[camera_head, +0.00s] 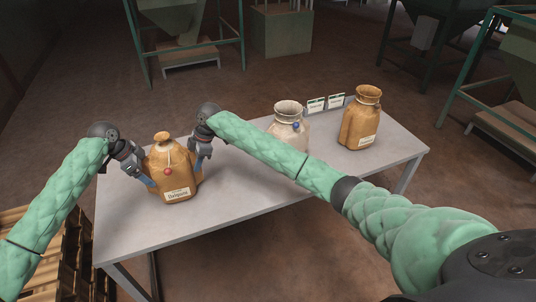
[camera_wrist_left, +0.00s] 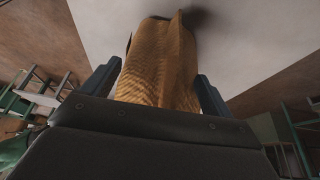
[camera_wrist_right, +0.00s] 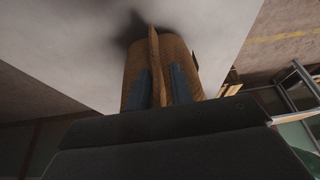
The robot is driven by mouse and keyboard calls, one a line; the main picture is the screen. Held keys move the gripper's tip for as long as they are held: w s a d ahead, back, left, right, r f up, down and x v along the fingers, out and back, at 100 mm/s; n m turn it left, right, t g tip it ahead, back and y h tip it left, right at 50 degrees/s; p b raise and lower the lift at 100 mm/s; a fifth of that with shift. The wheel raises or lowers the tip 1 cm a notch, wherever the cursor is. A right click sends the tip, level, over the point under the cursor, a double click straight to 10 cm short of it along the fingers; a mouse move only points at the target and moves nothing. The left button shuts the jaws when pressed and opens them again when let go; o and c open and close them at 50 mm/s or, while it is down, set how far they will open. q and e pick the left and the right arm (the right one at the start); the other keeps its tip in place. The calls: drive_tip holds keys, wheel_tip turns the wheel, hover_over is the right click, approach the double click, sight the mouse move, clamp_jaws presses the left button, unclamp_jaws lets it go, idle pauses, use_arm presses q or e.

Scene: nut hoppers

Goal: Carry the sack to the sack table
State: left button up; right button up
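A tan sack (camera_head: 174,175) with a tied neck, red seal and white label is upright at the left end of the grey table (camera_head: 235,185). It appears to rest on the tabletop. My left gripper (camera_head: 147,180) is at the sack's left side. In the left wrist view its fingers are wide apart, with the sack (camera_wrist_left: 160,70) between them. My right gripper (camera_head: 197,166) is at the sack's right side. In the right wrist view its fingers are close together on a side seam of the sack (camera_wrist_right: 133,75). The sack's underside is hidden.
A pale sack (camera_head: 288,128) with a blue seal and another tan sack (camera_head: 360,120) stand further right on the table, with small cards (camera_head: 326,103) behind. My right arm crosses over the table. Wooden pallets (camera_head: 70,255) are stacked at lower left. Green hopper frames stand behind.

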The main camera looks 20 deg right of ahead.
use_arm(q)
drive_tip(key=shift+s+d+r, duration=0.1)
drive_tip(key=shift+s+d, duration=0.05)
drive_tip(key=shift+d, duration=0.15)
use_arm(e)
drive_tip(key=shift+a+r, duration=0.25)
drive_tip(key=shift+a, duration=0.05)
drive_tip(key=shift+d+f, duration=0.15)
drive_tip(key=shift+d, duration=0.15)
use_arm(q)
drive_tip(key=v, duration=1.2)
drive_tip(key=shift+a, duration=0.35)
use_arm(e)
drive_tip(key=o, duration=0.8)
drive_tip(key=v, duration=1.2)
drive_tip(key=shift+f, duration=0.1)
